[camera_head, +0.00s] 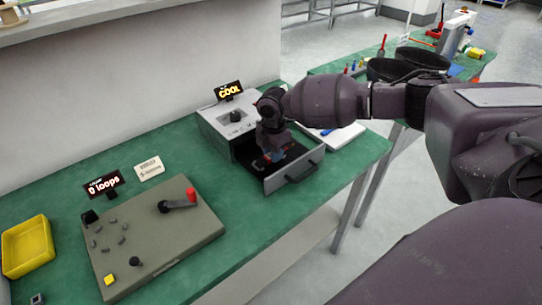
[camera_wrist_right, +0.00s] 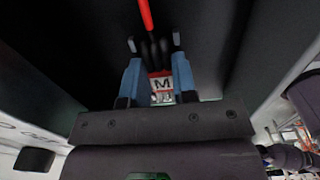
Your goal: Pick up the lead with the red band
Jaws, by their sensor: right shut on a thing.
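My right gripper (camera_head: 274,157) reaches down into the open drawer (camera_head: 292,177) of a grey box with a lit "COOL" sign. In the right wrist view, its blue fingers (camera_wrist_right: 155,48) are closed around a dark lead-like piece (camera_wrist_right: 155,50). A red length (camera_wrist_right: 146,15) runs up from that piece, and a white and red tag with an "M" (camera_wrist_right: 162,86) sits between the fingers. In the head view the held piece is mostly hidden by the gripper. I cannot tell whether the piece touches the drawer floor. My left gripper is out of view.
The grey box (camera_head: 216,124) stands at the back of the green table (camera_head: 232,243). A white pad (camera_head: 338,136) lies behind the drawer. Dark round containers (camera_head: 386,70) stand beyond.

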